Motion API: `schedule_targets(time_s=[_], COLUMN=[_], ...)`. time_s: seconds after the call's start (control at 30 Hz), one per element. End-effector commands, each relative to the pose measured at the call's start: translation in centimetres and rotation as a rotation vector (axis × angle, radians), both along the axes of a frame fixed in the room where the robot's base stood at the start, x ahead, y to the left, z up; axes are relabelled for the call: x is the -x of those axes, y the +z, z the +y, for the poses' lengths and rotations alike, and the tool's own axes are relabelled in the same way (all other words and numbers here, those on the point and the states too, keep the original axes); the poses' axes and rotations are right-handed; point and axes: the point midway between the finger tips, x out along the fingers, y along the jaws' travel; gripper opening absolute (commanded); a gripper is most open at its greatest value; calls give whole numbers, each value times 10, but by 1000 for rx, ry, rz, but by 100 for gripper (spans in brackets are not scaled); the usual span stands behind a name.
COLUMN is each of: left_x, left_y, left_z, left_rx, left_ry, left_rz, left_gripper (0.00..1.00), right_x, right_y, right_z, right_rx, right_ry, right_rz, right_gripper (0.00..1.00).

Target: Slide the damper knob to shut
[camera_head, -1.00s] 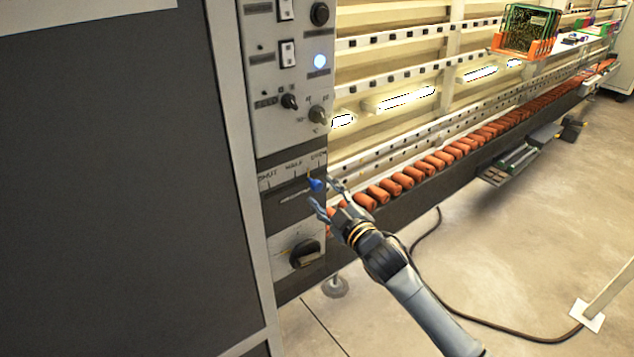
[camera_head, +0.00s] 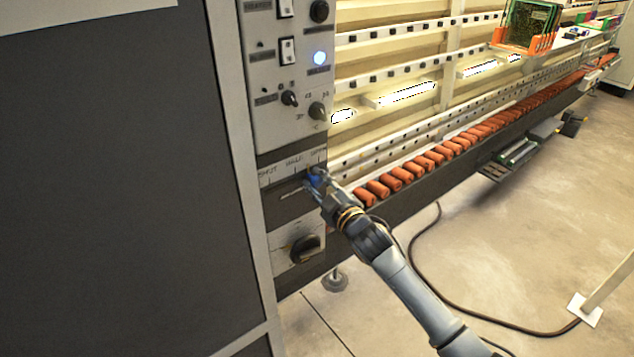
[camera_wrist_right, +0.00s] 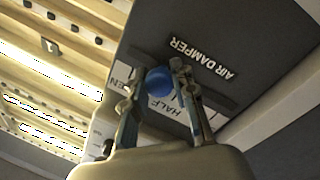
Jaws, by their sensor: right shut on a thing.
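The blue damper knob (camera_head: 314,180) is at the right part of its slot (camera_head: 291,191), near the OPEN end of the SHUT–HALF–OPEN scale (camera_head: 292,168). My right gripper (camera_head: 317,182) is shut on the knob. In the right wrist view the round blue knob (camera_wrist_right: 160,81) sits between the two fingers of the right gripper (camera_wrist_right: 157,78), below the AIR DAMPER lettering, which appears upside down. The SHUT end of the slot is to the left in the head view. My left gripper is not in view.
A black rotary knob (camera_head: 305,248) is just below the slot, and switches and dials (camera_head: 290,98) are above it. A row of orange rollers (camera_head: 393,180) runs off to the right behind my forearm. A dark cable (camera_head: 425,250) lies on the open floor.

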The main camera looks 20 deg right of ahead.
Motion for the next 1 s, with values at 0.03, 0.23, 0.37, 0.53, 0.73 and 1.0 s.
schedule_targets(time_s=[0.03,0.23,0.37,0.53,0.73,1.0], left_x=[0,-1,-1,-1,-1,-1], left_y=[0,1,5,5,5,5], left_z=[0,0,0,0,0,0], left_rx=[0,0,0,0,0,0], left_ry=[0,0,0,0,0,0], left_rz=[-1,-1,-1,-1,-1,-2], left_gripper=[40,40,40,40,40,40], right_x=[0,3,14,28,37,38], right_y=[0,0,0,-1,-1,-1], right_z=[0,10,38,77,102,105], right_rx=[0,-4,-8,-8,-1,-1], right_ry=[0,3,5,4,0,2], right_rz=[0,1,2,4,2,2], right_gripper=[0,0,0,0,0,0])
